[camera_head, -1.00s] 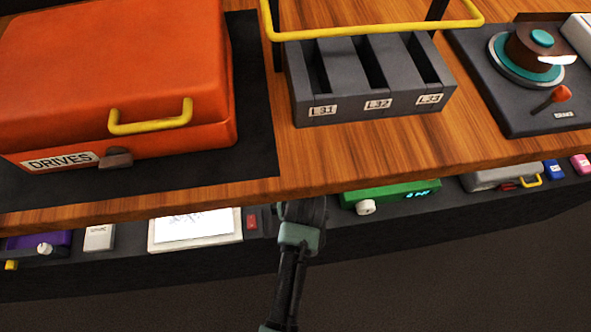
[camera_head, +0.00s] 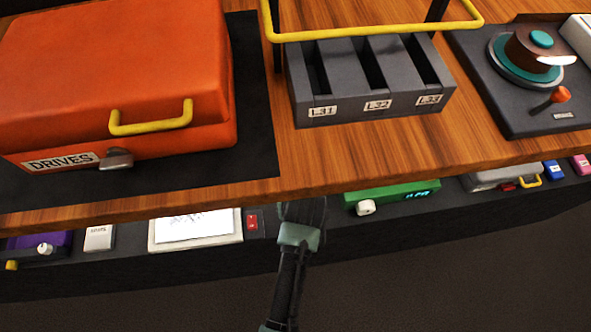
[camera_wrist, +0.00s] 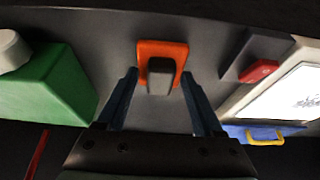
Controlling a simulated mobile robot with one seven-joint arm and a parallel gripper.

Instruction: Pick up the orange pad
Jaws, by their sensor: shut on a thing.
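The orange pad (camera_wrist: 162,47) is in the upper middle of the wrist view. It looks like an upside-down U around a small grey block. My gripper (camera_wrist: 160,78) is shut on it, with one dark blue finger at each side of the pad. In the head view my wrist reaches up to the lower shelf, below the wooden table edge. The pad and my fingertips are hidden there.
A green box (camera_head: 392,195) stands right of my wrist on the lower shelf. A small red button (camera_head: 252,223) and a white paper panel (camera_head: 196,228) are on its left. The wooden table (camera_head: 350,150) overhangs above.

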